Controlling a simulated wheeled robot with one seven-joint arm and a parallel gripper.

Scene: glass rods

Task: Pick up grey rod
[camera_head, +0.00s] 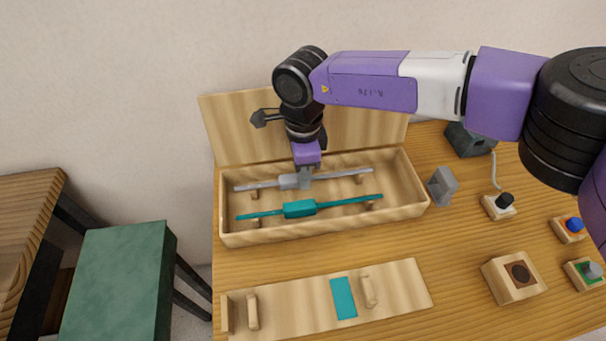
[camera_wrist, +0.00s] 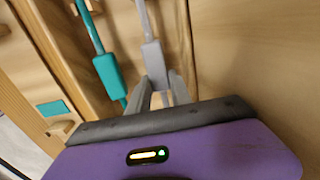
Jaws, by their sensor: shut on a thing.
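The grey rod (camera_head: 345,175) lies in the open wooden box (camera_head: 330,233), along its back side, with a thicker grey block at its middle. My gripper (camera_head: 304,180) comes down from above and is shut on the grey rod at or beside that block. In the wrist view the fingers (camera_wrist: 163,92) close around the grey rod (camera_wrist: 152,55) just at the block's end. The rod looks level and still inside the box; I cannot tell whether it touches its supports.
A teal rod (camera_head: 300,209) lies parallel in front, in the same box. The box's raised lid (camera_head: 230,130) stands behind. A wooden board with a teal patch (camera_head: 343,298) lies in front. A grey bracket (camera_head: 442,186) and several button blocks stand to the right.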

